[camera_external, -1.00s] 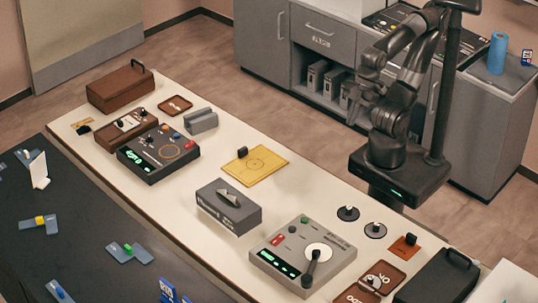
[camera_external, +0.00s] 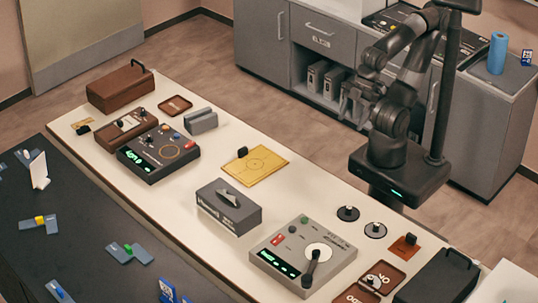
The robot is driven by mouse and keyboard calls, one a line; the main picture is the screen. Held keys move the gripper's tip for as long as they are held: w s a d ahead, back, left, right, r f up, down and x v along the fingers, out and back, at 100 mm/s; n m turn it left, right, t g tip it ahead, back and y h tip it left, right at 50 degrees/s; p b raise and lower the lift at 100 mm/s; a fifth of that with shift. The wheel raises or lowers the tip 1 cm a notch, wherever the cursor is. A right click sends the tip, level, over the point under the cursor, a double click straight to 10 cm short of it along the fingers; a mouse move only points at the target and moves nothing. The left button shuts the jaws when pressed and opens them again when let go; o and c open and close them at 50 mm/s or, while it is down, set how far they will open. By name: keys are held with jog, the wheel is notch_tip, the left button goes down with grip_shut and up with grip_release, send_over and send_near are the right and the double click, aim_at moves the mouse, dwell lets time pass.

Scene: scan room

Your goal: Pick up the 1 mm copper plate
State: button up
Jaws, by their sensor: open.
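A small copper-coloured square plate (camera_external: 402,248) with a black knob lies on the white bench at the front right. It is between the round black-knobbed discs and the dark case. Any thickness marking on it is too small to read. My gripper (camera_external: 350,106) hangs at the end of the folded arm, beyond the bench's far edge and in front of the grey cabinet shelves. It is open and appears empty, well away from the plate and to its upper left.
Near the plate are two round discs (camera_external: 375,230), brown trays (camera_external: 384,277), a dark case (camera_external: 440,278) and a grey device (camera_external: 303,256) with a dial. A yellow plate (camera_external: 262,171) lies mid-bench. The bench (camera_external: 310,190) is clear between the yellow plate and the discs.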

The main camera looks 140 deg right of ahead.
jog(key=g, duration=0.6)
send_over(412, 235)
notch_tip(412, 235, down, 15)
notch_tip(412, 235, down, 11)
jog(key=shift+r, duration=0.15)
jog(key=shift+c, duration=0.4)
jog(key=c, duration=1)
jog(key=shift+r, duration=0.1)
